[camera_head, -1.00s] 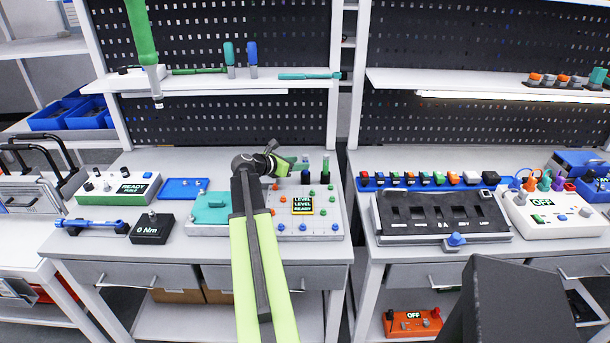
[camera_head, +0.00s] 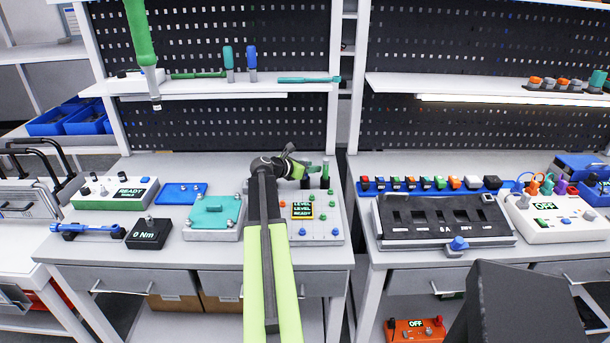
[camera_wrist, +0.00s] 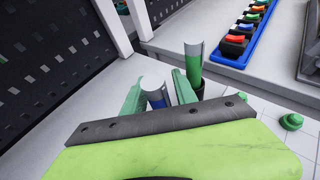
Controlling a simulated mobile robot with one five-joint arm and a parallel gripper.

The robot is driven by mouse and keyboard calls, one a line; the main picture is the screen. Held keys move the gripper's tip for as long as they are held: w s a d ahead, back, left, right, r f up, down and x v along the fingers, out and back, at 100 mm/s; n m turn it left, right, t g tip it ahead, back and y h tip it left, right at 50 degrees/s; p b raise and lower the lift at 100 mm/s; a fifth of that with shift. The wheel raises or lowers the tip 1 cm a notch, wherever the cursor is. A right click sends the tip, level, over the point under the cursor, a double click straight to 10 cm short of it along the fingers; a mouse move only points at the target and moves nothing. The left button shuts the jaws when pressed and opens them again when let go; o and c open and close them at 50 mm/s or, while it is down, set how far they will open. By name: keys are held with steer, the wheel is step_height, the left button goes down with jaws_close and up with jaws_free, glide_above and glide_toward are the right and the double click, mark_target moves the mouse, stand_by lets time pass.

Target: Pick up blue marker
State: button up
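The blue marker (camera_wrist: 157,99) shows in the wrist view, blue below with a pale grey upper part. It stands between the two green fingers of my gripper (camera_wrist: 160,92). The fingers are apart, one on each side of it, and a narrow gap seems to show. Its lower end is hidden by the gripper body. In the head view my gripper (camera_head: 297,168) is at the back of the light grey panel, over a dark holder (camera_head: 306,183), and hides the blue marker. A green marker (camera_wrist: 194,64) stands upright in a dark holder just right of my gripper, also in the head view (camera_head: 325,171).
The grey panel (camera_head: 333,225) has small knobs and a lit screen (camera_head: 302,211). A teal plate (camera_head: 213,211) lies to its left. A blue strip (camera_head: 412,191) with several coloured switches is on the bench to the right. A shelf (camera_head: 225,86) runs above.

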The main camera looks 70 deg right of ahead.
jaws_close()
steer(key=shift+r, duration=0.1)
step_height(320, 180, up, 16)
steer(key=p, duration=1.6)
